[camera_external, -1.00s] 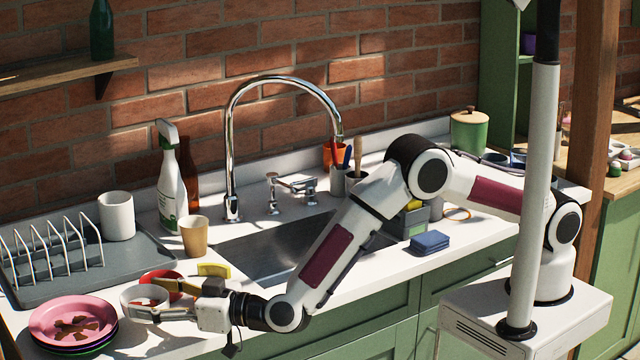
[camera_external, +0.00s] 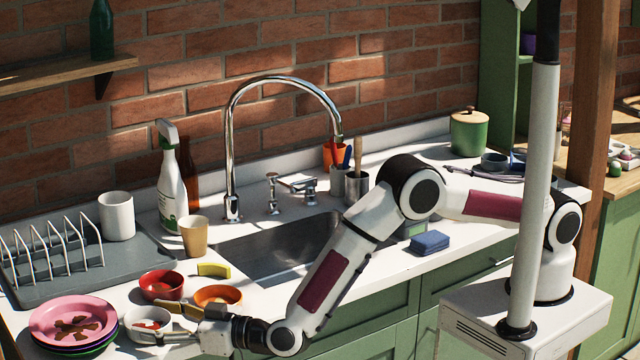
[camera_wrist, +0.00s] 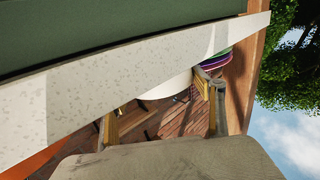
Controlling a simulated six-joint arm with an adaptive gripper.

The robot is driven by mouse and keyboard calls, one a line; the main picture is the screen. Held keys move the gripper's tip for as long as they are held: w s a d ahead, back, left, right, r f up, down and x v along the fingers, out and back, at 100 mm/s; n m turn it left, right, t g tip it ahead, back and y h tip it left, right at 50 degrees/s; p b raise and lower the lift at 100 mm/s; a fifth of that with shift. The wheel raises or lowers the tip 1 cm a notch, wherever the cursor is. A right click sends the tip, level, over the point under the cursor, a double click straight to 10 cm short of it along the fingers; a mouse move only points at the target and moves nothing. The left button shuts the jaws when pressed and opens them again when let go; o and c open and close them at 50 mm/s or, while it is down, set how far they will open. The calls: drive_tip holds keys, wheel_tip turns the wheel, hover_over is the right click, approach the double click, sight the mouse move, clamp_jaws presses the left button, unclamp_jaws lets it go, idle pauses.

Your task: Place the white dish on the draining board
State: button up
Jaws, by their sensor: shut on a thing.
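The white dish (camera_external: 130,322) is a small round bowl with something red showing inside, at the front left of the counter in the external view. My gripper (camera_external: 160,323) is shut on it, with one finger along its far side and one along its near side. In the wrist view a pale curved part of the dish (camera_wrist: 172,92) shows between my fingers (camera_wrist: 160,110). I cannot tell whether it touches the counter. The draining board (camera_external: 130,262) is the grey tray at the back left, behind the dish, with a white wire rack on it.
Stacked plates (camera_external: 74,318), pink on top, stand just left of the dish. A red bowl (camera_external: 161,286), an orange bowl (camera_external: 217,296) and a yellow sponge (camera_external: 214,270) lie behind and right. The board's front right is bare.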

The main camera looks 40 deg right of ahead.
drive_tip(key=shift+f, duration=0.15)
drive_tip(key=o, duration=1.2)
drive_tip(key=shift+s+d, duration=0.15)
drive_tip(key=shift+s, duration=0.05)
drive_tip(key=shift+v, duration=5.7)
